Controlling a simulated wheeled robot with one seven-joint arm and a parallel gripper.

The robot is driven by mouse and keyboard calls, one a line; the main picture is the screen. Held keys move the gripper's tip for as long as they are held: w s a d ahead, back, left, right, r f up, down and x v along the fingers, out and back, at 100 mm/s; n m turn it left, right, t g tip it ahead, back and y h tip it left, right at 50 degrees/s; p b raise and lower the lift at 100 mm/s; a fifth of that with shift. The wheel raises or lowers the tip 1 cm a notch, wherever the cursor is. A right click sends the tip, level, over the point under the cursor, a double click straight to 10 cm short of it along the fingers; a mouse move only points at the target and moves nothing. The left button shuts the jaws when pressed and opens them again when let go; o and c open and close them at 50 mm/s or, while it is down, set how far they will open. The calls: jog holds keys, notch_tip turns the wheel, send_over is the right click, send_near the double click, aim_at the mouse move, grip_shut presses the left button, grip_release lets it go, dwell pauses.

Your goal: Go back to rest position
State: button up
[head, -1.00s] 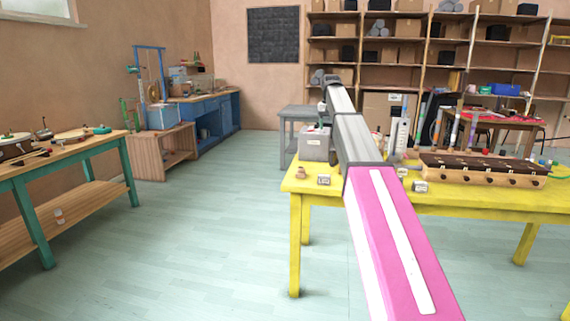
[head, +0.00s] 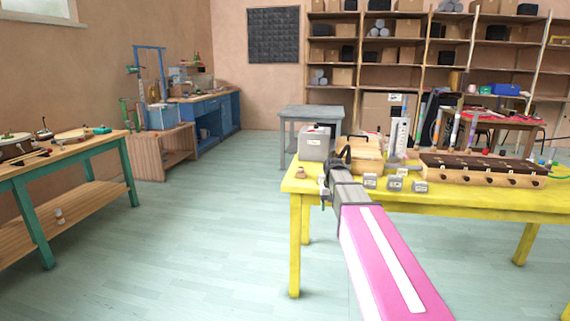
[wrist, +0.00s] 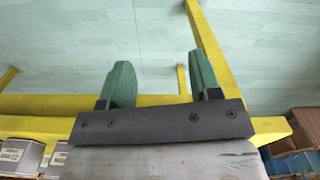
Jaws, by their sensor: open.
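My gripper (wrist: 160,72) shows in the wrist view as two green fingers standing well apart on a dark bar. The fingers are too small to make out there.
On the yellow table are a grey box (head: 314,145), small labelled grey blocks (head: 395,184), a wooden box (head: 366,163) and a long dark-topped instrument (head: 485,172). A green-legged workbench (head: 90,150) is at left. Open floor (head: 200,240) lies between them.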

jog(key=s+f, duration=0.8)
jog(key=s, duration=0.3)
jog(key=s+f, duration=0.9)
jog(key=s, duration=0.3)
jog(key=shift+s+f, duration=0.15)
jog(key=shift+s, duration=0.15)
